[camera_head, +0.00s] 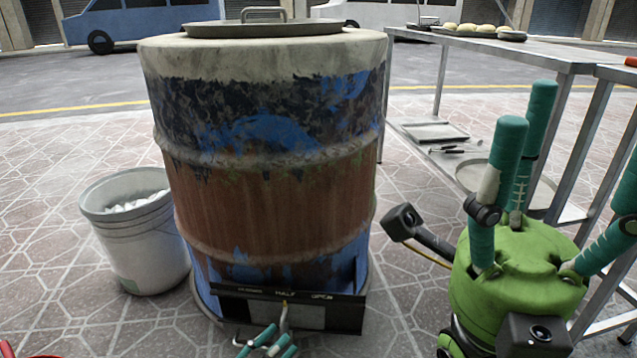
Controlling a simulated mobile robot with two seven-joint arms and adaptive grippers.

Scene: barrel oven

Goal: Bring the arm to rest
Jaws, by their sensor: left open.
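My left gripper (266,342) is at the bottom edge, left of the picture's middle. Its teal fingers are partly cut off by the frame. It is open, with no object seen in it, close in front of the barrel oven's base in the picture. I cannot tell whether it touches the oven. The barrel oven (270,210) stands upright, rusty with blue and black paint. A black plate (345,298) at its foot is lettered, with "HALF" and "OPEN" readable.
A white bucket (137,235) with pale contents stands left of the oven. A round metal lid (262,28) covers the oven top. A metal table (545,50) with several buns stands at the right; tools and a tray lie on its lower shelf.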

